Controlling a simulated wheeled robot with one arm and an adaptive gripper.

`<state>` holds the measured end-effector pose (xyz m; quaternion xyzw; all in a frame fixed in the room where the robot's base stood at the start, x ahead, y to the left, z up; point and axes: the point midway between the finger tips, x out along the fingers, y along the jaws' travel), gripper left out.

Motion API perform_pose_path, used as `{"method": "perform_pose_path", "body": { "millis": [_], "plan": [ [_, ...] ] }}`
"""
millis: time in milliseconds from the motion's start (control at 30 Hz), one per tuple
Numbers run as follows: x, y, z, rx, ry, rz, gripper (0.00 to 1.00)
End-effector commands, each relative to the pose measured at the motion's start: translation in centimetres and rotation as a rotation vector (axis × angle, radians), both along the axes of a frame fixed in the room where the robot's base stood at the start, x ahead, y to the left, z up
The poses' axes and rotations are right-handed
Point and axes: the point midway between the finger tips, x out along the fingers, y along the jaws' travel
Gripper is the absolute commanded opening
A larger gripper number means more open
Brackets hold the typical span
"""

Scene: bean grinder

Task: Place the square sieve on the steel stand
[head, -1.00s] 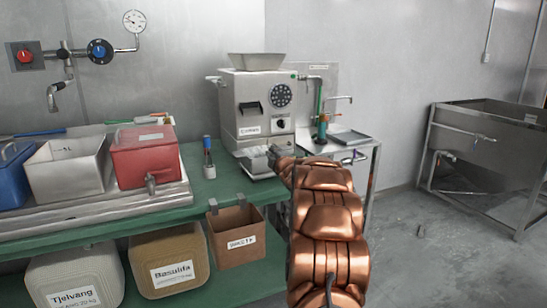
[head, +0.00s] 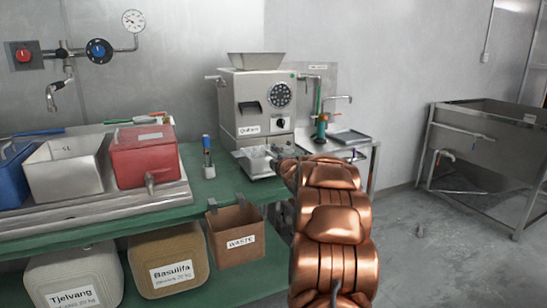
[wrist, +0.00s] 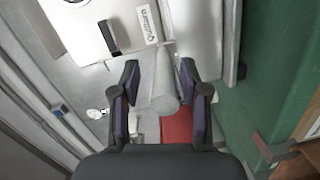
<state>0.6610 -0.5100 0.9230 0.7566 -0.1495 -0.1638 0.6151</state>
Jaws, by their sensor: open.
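My gripper (wrist: 159,78) is open in the wrist view, with a finger on each side of a pale grey, rounded piece (wrist: 163,103). I cannot tell whether the fingers touch it or what it belongs to. In the head view my gripper (head: 284,152) is mostly hidden by my copper arm, in front of the grinder. A shallow, square, grey tray-like piece (head: 350,136) lies on the steel side table (head: 366,152) right of the grinder. It may be the square sieve, but its mesh cannot be made out. I cannot tell which part is the steel stand.
The grinder (head: 257,108) stands on the green bench (head: 200,190), with a small clear or metal container (head: 256,162) at its foot. Open floor lies right, before a steel sink (head: 480,140).

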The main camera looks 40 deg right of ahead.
Motion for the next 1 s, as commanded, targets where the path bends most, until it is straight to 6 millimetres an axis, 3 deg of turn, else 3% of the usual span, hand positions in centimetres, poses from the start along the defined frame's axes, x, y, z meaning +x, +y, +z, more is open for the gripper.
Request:
{"method": "perform_pose_path", "body": {
  "millis": [600,1000],
  "plan": [
    [-7.0,3.3,0.6,-0.003,-0.001,0.001,0.45],
    [-8.3,4.0,0.4,0.001,0.002,0.001,0.45]
  ]
}}
